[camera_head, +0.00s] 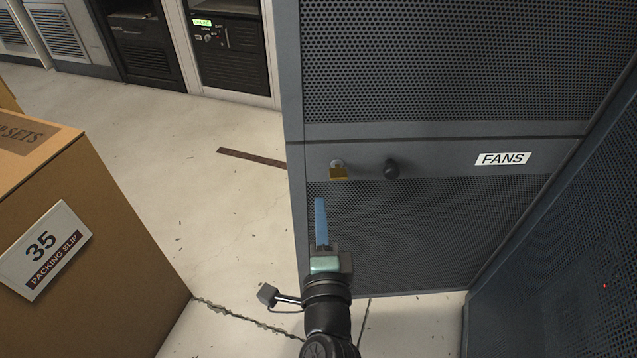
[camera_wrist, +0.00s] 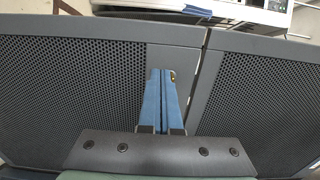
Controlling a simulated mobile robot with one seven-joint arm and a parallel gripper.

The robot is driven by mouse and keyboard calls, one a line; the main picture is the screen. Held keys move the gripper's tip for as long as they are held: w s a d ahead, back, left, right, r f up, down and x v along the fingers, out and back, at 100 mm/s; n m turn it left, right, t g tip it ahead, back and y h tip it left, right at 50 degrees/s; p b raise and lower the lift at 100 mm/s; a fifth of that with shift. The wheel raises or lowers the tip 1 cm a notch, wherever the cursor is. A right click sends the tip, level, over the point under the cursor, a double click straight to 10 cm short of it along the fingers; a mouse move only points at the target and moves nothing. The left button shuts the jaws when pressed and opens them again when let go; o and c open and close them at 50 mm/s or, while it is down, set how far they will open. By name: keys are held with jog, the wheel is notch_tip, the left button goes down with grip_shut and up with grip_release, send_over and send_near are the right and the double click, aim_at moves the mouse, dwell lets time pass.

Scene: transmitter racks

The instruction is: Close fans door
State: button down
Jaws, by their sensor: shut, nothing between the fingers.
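The fans door is a dark grey perforated panel (camera_head: 430,225) with a white FANS label (camera_head: 503,159) on its solid upper band. The band looks about level with the panel above; I cannot tell whether the door is fully closed. My gripper (camera_head: 320,202) is shut and empty, its blue fingers in front of the door's left side, below the lock. In the wrist view the fingers (camera_wrist: 164,74) overlap a solid grey strip beside a narrow seam; contact cannot be told.
A cardboard box (camera_head: 90,225) stands on the left. Another perforated panel (camera_head: 575,220) stands at an angle close on the right. Equipment racks (camera_head: 228,50) line the back.

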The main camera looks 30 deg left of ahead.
aim_at(318, 173)
jog(key=b+x, duration=0.1)
jog(key=x, duration=0.5)
jog(key=shift+w+a, duration=0.15)
jog(key=shift+w, duration=0.1)
